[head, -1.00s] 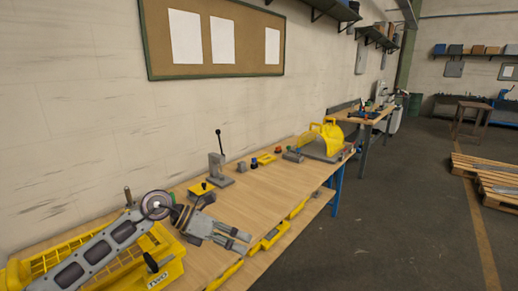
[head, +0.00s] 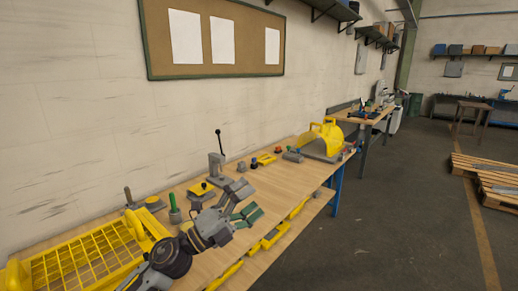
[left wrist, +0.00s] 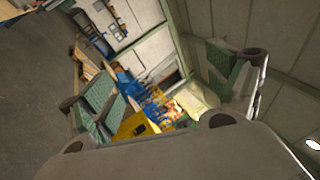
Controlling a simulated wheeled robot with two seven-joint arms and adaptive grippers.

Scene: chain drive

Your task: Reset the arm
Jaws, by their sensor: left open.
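My left gripper (head: 247,202) is over the front part of the wooden workbench (head: 278,184) in the head view. Its two green-padded fingers are spread apart with nothing between them. In the left wrist view the same open fingers (left wrist: 165,85) frame the far room, tilted on its side. My left arm comes in from the lower left, beside the yellow basket. My right gripper is in neither view.
A yellow wire basket (head: 85,262) lies at the near left. A green-handled tool (head: 174,209) stands close to my left arm. A grey lever press (head: 217,168) and a yellow-hooded machine (head: 322,142) stand farther along the bench.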

